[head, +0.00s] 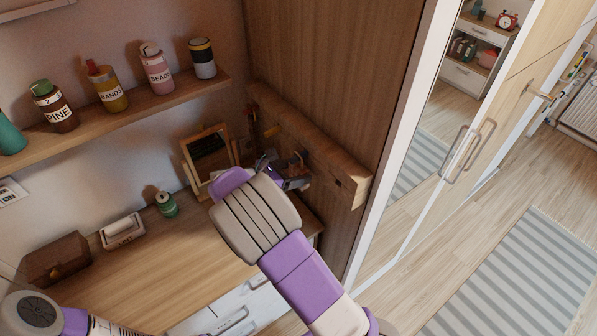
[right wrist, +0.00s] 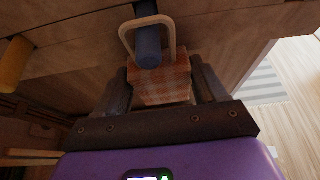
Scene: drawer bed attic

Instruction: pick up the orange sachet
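The orange sachet (right wrist: 160,85) has an orange and pale check and a tan cord loop (right wrist: 135,38). In the right wrist view the loop is around a blue peg (right wrist: 148,48) on the wooden panel, and the sachet hangs below it. My right gripper (right wrist: 162,85) has a dark finger close against each side of the sachet, with almost no gap visible; it looks shut on it. In the head view my right gripper (head: 285,172) is at the peg rail, and my own wrist largely hides the sachet. My left arm shows at the lower left; its gripper is out of view.
The peg rail (head: 310,142) juts from the wooden panel above the desk (head: 170,265). A small framed mirror (head: 208,157) stands left of my gripper. A green jar (head: 166,204) and a brown box (head: 56,260) are on the desk. Bottles line the shelf (head: 130,108). An orange peg (right wrist: 15,63) is at left.

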